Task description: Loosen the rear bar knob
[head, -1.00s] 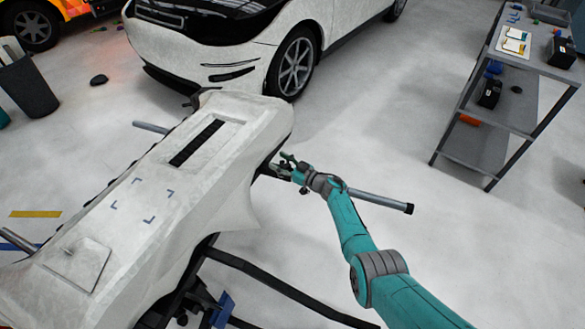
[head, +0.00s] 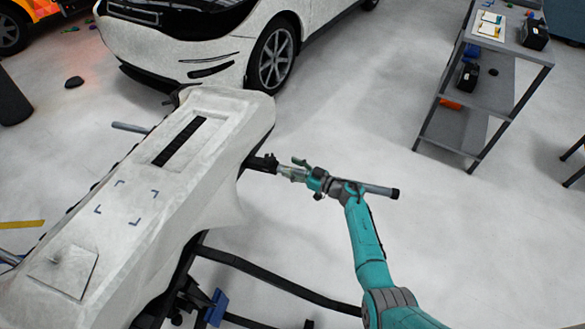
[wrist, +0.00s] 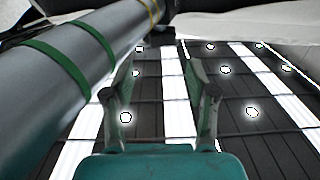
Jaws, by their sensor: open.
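A grey bar (head: 377,189) with a black end cap sticks out to the right from under the white-wrapped bumper (head: 215,125). A dark fitting (head: 263,163) sits on it at the bumper's edge; I cannot tell whether this is the rear bar knob. My gripper (head: 297,168) is open, beside the bar and just right of that fitting. In the wrist view its two fingers (wrist: 162,78) stand apart with nothing between them. The bar (wrist: 75,65), with green bands and a yellow one, runs along their left. No knob shows clearly there.
A black stand leg (head: 270,275) reaches out below the bumper. A white car (head: 215,55) stands behind. A grey shelf cart (head: 480,85) is at the upper right. The floor between cart and bumper is clear. Ceiling lights (wrist: 172,110) fill the wrist view's background.

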